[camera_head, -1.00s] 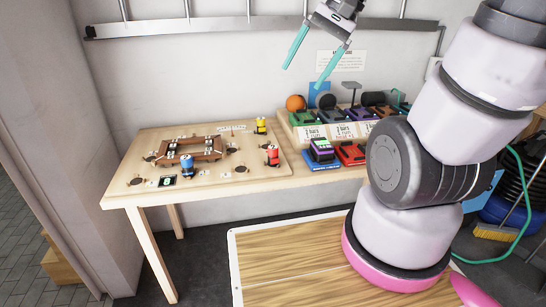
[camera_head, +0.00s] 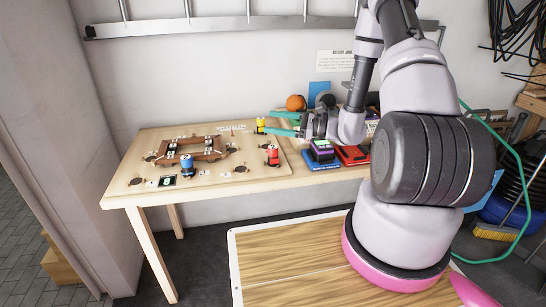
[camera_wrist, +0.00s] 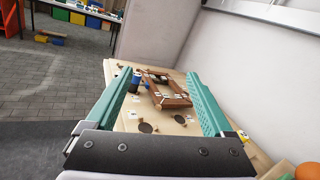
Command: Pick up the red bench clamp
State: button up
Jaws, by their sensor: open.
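The red bench clamp (camera_head: 272,155) stands upright near the right edge of the wooden board (camera_head: 222,178) in the head view. I cannot make it out in the wrist view. My gripper (camera_head: 269,121) is open and empty, its teal fingers pointing left, above and behind the red clamp and close to the yellow clamp (camera_head: 261,126) in the picture. In the wrist view the open fingers (camera_wrist: 157,74) frame the brown wooden frame (camera_wrist: 168,94) on the board. A blue clamp (camera_head: 187,165) stands at the front of that frame; it also shows in the wrist view (camera_wrist: 135,83).
A purple-and-green item (camera_head: 322,150) and a red item (camera_head: 352,154) sit right of the board. An orange ball (camera_head: 295,103) is behind my gripper. A wall rail (camera_head: 200,30) runs above. Open floor lies left of the bench.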

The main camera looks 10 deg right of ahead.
jog(key=w+d+f+m+t+h, duration=0.25)
jog(key=f+m+t, duration=0.25)
jog(key=f, duration=0.3)
jog(key=m+t+h, duration=0.3)
jog(key=m+h, duration=0.1)
jog(key=m, duration=0.1)
send_near(277, 152)
jog(key=shift+w+a+r, duration=0.2)
jog(key=shift+w+a, duration=0.25)
jog(key=shift+a, duration=0.25)
jog(key=shift+w+a+f, duration=0.1)
jog(key=shift+w+a, duration=0.05)
jog(key=shift+w, duration=0.1)
jog(key=x, duration=1)
jog(key=shift+w+d+f, duration=0.2)
jog(key=shift+f, duration=0.05)
jog(key=shift+c, duration=0.4)
grip_shut()
